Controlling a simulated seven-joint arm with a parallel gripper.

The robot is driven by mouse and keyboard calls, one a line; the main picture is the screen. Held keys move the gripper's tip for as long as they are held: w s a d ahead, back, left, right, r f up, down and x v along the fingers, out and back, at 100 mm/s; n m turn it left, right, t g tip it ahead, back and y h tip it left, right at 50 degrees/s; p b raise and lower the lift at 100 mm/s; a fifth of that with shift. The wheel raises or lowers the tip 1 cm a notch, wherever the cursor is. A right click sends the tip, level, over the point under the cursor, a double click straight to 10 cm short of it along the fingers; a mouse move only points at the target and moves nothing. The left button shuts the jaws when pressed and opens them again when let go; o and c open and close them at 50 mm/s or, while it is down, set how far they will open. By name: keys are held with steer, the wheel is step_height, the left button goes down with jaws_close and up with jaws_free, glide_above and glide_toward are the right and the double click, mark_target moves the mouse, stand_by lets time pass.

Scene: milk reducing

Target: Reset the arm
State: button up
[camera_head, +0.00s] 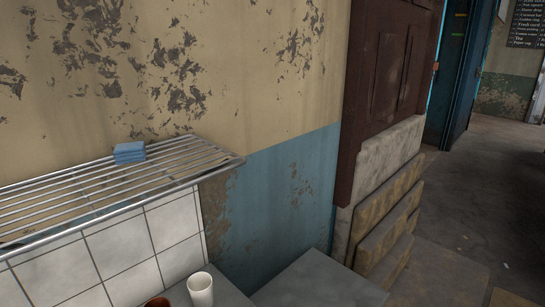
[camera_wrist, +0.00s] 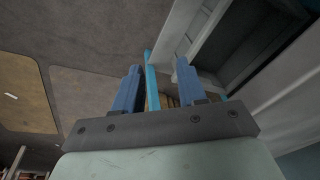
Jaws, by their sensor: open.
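My gripper (camera_wrist: 158,75) shows in the wrist view, with two blue fingers apart and nothing seen between them. Behind the fingers are a light blue upright edge and a pale frame around a dark recess. My gripper and arm do not show in the head view.
In the head view, a metal slatted rack (camera_head: 90,192) on the wall holds a folded blue cloth (camera_head: 129,152). Below it, a white cup (camera_head: 200,290) and a brown cup (camera_head: 157,302) stand on a grey counter (camera_head: 315,280). Open floor (camera_head: 460,210) lies at the right, by a blue door.

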steer(key=s+a+f+g, duration=0.4)
steer(key=s+a, duration=1)
steer(key=s, duration=0.1)
steer(key=s+a+n+g, duration=0.1)
steer(key=s+a, duration=0.3)
steer(key=s, duration=0.6)
steer(key=s+a+r+n+g, duration=0.1)
steer(key=s+a+g, duration=0.2)
steer(key=s, duration=0.7)
steer(key=shift+s+a+r+g+h, duration=0.15)
steer(key=shift+a+r+g+h, duration=0.15)
steer(key=shift+a, duration=0.8)
